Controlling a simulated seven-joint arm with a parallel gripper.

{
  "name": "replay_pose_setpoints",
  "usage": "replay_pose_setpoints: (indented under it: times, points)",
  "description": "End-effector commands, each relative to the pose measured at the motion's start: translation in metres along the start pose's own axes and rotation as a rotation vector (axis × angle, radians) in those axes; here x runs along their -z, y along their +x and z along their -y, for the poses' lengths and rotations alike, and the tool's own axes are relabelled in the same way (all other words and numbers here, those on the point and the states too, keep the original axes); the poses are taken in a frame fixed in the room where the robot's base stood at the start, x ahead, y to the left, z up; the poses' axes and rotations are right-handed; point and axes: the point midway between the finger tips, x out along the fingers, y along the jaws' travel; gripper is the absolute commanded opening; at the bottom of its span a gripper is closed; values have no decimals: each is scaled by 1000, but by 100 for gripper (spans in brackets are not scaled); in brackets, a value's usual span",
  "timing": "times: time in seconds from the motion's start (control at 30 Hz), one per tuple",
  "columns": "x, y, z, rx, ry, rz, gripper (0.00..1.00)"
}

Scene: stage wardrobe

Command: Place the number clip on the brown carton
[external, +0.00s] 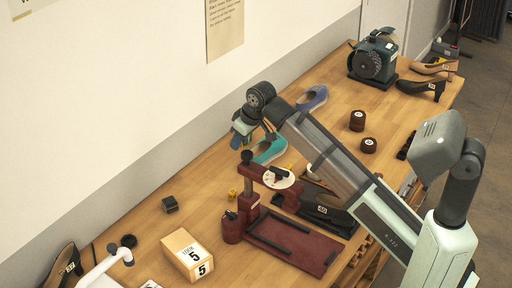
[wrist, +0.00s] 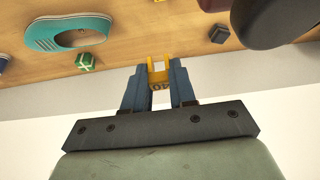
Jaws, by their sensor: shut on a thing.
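My gripper (external: 239,137) is raised over the far side of the table, near the wall. In the wrist view my gripper (wrist: 158,72) is shut on the number clip (wrist: 158,76), a small yellow U-shaped piece with dark digits, held between two blue fingers. I cannot make out the clip in the external view. The brown carton (external: 180,243), a tan box with a white label showing 5s, stands at the front left of the table, well apart from my gripper. I cannot identify it in the wrist view.
A dark red press (external: 290,243) with an upright post stands right of the carton. A small dark cube (external: 170,204) lies behind the carton, and a yellow piece (external: 232,193) near the post. A teal shoe (external: 268,151) is beside my gripper. A white curved object (external: 103,268) is left of the carton.

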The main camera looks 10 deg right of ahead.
Motion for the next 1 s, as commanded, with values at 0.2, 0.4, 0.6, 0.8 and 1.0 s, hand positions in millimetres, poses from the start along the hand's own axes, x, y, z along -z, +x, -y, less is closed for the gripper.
replay_pose_setpoints:
  times: [0.2,0.4,0.6,0.8,1.0]
  points:
    - [5,2,80,36,-87,-2,0]
    - [2,1,149,68,-162,-4,0]
    - [-6,-2,218,100,-236,-5,0]
    - [-18,-7,275,127,-299,-7,0]
    - [-28,-12,314,145,-341,-8,0]
